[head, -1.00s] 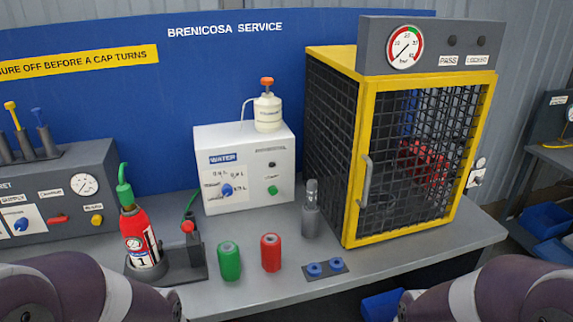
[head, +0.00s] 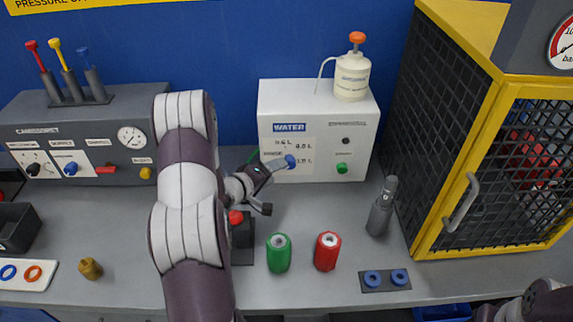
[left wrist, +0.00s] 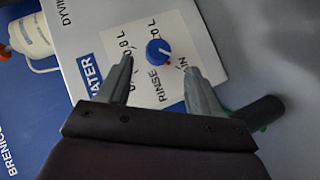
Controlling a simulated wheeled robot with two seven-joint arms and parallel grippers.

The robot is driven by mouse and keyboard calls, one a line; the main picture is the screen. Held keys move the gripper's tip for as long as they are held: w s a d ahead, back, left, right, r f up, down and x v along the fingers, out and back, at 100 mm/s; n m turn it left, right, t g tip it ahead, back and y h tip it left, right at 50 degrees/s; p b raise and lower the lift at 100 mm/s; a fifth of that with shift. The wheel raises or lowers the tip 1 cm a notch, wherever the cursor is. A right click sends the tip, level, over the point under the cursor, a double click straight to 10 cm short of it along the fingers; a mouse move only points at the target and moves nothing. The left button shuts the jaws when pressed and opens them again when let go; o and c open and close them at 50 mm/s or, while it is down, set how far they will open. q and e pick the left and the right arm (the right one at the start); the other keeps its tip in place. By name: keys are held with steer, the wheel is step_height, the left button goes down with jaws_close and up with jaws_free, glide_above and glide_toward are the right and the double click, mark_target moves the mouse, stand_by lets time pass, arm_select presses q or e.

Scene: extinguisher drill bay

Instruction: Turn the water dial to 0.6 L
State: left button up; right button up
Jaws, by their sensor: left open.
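The blue water dial (head: 290,161) is on the front of the white WATER box (head: 310,103). It also shows in the left wrist view (left wrist: 158,52), with printed labels around it, some partly hidden. A small red mark sits at the dial's lower right edge there; I cannot tell exactly which label it faces. My left gripper (head: 283,176) is in front of the box. In the left wrist view my left gripper (left wrist: 158,68) is open, its fingers on either side of the dial's near side, not closed on it. My right gripper is out of view.
A green cylinder (head: 278,253), a red cylinder (head: 327,251) and a grey tool (head: 381,208) stand on the bench (head: 330,222). A white pump bottle (head: 351,77) tops the box. The yellow-framed cage (head: 491,170) stands right. My left arm hides the extinguisher's place.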

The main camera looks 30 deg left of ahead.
mark_target(289, 166)
arm_select(q)
steer(key=x, duration=0.6)
steer(key=shift+w+d+p, duration=0.15)
steer(key=shift+w+p, duration=0.15)
steer(key=shift+p, duration=0.15)
steer(key=shift+c, duration=0.9)
steer(key=c, duration=0.9)
steer(key=shift+d+r, duration=0.1)
